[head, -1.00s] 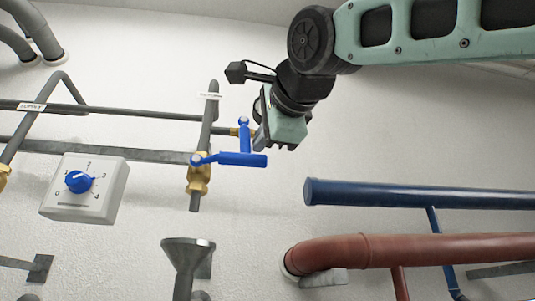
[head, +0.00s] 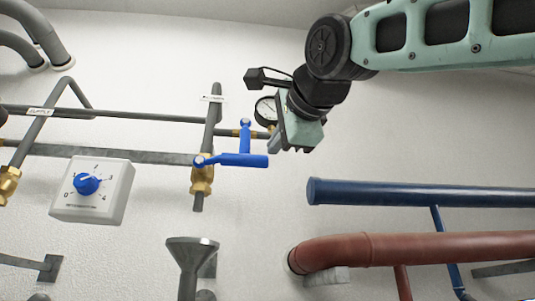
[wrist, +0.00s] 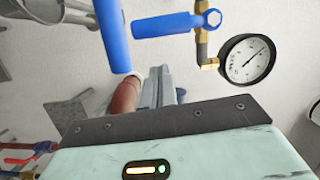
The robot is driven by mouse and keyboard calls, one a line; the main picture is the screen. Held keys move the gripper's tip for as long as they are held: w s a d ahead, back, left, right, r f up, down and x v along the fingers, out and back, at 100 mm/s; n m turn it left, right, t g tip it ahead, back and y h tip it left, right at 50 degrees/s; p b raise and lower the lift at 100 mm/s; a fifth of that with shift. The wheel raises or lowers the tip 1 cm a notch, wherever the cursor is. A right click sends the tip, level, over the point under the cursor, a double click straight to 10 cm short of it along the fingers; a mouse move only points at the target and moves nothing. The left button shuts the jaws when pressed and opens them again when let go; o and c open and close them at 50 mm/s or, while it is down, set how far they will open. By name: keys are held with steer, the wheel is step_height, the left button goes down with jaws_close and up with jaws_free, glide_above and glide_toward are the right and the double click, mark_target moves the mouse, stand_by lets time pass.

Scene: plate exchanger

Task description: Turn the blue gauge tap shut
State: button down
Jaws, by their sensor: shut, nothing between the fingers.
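The blue gauge tap (head: 245,138) is a short blue lever with a bolt at its top, on a brass fitting beside the round gauge (head: 265,110). It hangs down, across its level pipe. In the wrist view the tap (wrist: 165,25) also lies crosswise to its brass fitting, with the white-faced gauge (wrist: 247,60) beside it. My gripper (head: 292,150) is just right of the tap, apart from it and partly covering the gauge. In the wrist view my gripper (wrist: 155,88) shows its fingers shut and empty, below the tap.
A second, longer blue lever (head: 240,160) on the upright pipe's brass valve (head: 201,180) lies just below the tap; it looms large in the wrist view (wrist: 112,35). A dial box (head: 92,190) and a funnel (head: 190,255) stand left and below. Blue (head: 420,193) and red (head: 420,247) pipes run lower right.

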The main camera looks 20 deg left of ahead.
steer(key=w+d+b+v, duration=0.1)
steer(key=b+v, duration=0.3)
steer(key=v, duration=0.6)
steer(key=w+f+n+g+h, duration=0.25)
steer(key=f+n, duration=0.25)
steer(key=f, duration=1.3)
steer(key=w+f+n+g+h, duration=0.2)
steer(key=f+n+g+h, duration=0.15)
steer(key=f, duration=1.55)
steer(key=s+d+f+n+g+h, duration=0.15)
steer(key=d+f, duration=0.25)
steer(key=f, duration=0.4)
steer(key=s+d+f+n+g+h, duration=0.15)
steer(key=d+f, duration=0.25)
steer(key=f, duration=0.4)
steer(key=s+d+f+n+g+h, duration=0.3)
steer(key=s+d+f+n, duration=0.1)
steer(key=s+d+f, duration=0.7)
steer(key=d+f, duration=0.3)
steer(key=f, duration=0.2)
steer(key=shift+d, duration=0.35)
steer(key=shift+s+a, duration=0.1)
